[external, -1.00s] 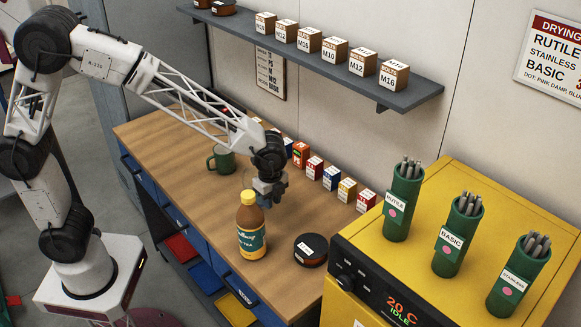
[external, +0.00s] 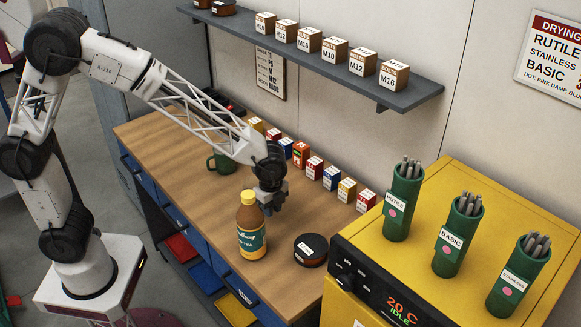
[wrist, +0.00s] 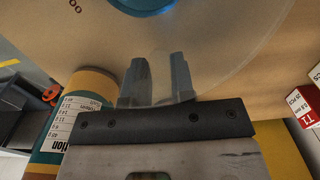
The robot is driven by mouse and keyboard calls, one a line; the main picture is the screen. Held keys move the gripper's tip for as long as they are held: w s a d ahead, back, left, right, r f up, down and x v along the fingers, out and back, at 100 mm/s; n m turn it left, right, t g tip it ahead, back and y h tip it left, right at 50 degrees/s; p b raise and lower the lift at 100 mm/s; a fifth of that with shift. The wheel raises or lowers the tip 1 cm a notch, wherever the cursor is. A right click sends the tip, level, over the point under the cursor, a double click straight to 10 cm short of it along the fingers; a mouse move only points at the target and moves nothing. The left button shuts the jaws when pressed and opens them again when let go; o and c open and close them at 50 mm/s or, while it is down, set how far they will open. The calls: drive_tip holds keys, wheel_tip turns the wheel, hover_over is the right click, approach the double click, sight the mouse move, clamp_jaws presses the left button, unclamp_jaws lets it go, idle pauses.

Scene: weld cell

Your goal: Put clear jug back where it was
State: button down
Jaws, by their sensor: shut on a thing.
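In the wrist view, the clear jug (wrist: 232,72) shows as a faint transparent round outline, with a blue round patch (wrist: 145,5) at the top edge. My gripper (wrist: 159,75) has its two grey fingers at the near side of that outline, shut on the jug; the exact grip on wall or handle is hard to see. In the external view, my gripper (external: 270,207) points down just above the wooden bench, behind and right of an orange-capped bottle (external: 250,228). The jug itself is too transparent to make out there.
A dark round tin (external: 311,250) lies right of the bottle. A green mug (external: 221,158) stands to the left. A row of small boxes (external: 331,178) lines the back of the bench (external: 165,150). The yellow oven (external: 450,220) stands at the right. Bare wood lies front-left.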

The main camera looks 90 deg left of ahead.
drive_tip(key=shift+f, duration=0.15)
drive_tip(key=c, duration=1)
unclamp_jaws()
drive_tip(key=shift+o, duration=0.2)
wheel_tip(320, 180, up, 12)
drive_tip(key=shift+f, duration=0.25)
drive_tip(key=shift+r, duration=0.45)
